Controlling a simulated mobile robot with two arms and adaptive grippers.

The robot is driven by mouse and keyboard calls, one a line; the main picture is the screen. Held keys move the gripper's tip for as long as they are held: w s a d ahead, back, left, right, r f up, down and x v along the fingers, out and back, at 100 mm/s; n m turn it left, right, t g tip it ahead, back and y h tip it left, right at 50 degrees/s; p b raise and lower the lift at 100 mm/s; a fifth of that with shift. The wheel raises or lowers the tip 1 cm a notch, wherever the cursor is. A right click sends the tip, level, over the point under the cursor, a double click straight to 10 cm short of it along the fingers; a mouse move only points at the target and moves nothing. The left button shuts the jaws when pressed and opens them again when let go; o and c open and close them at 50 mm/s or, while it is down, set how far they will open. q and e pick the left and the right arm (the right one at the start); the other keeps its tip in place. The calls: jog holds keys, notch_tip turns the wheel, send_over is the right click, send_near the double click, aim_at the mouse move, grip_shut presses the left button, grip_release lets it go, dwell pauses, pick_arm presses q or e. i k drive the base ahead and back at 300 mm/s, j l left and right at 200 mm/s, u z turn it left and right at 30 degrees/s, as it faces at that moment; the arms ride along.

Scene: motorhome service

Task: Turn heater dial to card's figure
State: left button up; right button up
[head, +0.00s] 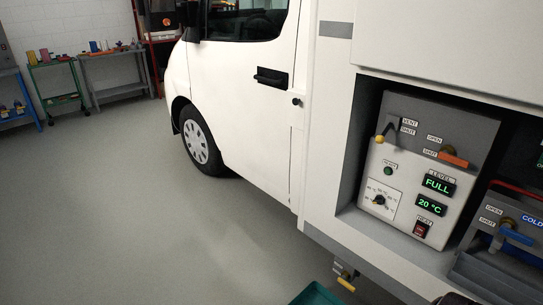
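The heater dial (379,199) is a small dark knob on a pale square scale plate, low on the left of the heater panel (408,226). The panel sits in an open compartment in the motorhome's side at the right. The scale figures and the knob's pointer are too small to read surely. A lit display on the panel reads FULL (438,184), and one below it reads 20 °C (431,206). I see no card with a figure. Neither of my grippers is in view.
A heat switch (421,229), a yellow-tipped lever (381,138) and an orange-handled valve (453,159) surround the dial. A blue-handled valve (516,236) is at the right. A teal container (318,294) stands below. The floor (180,240) left of the motorhome is clear.

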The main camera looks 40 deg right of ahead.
aim_at(379, 199)
jog(key=i+z, duration=0.2)
jog(key=i, duration=0.3)
jog(key=i+j+z, duration=0.2)
jog(key=i, duration=0.3)
jog(key=i+j+z, duration=0.2)
jog(key=i, duration=0.3)
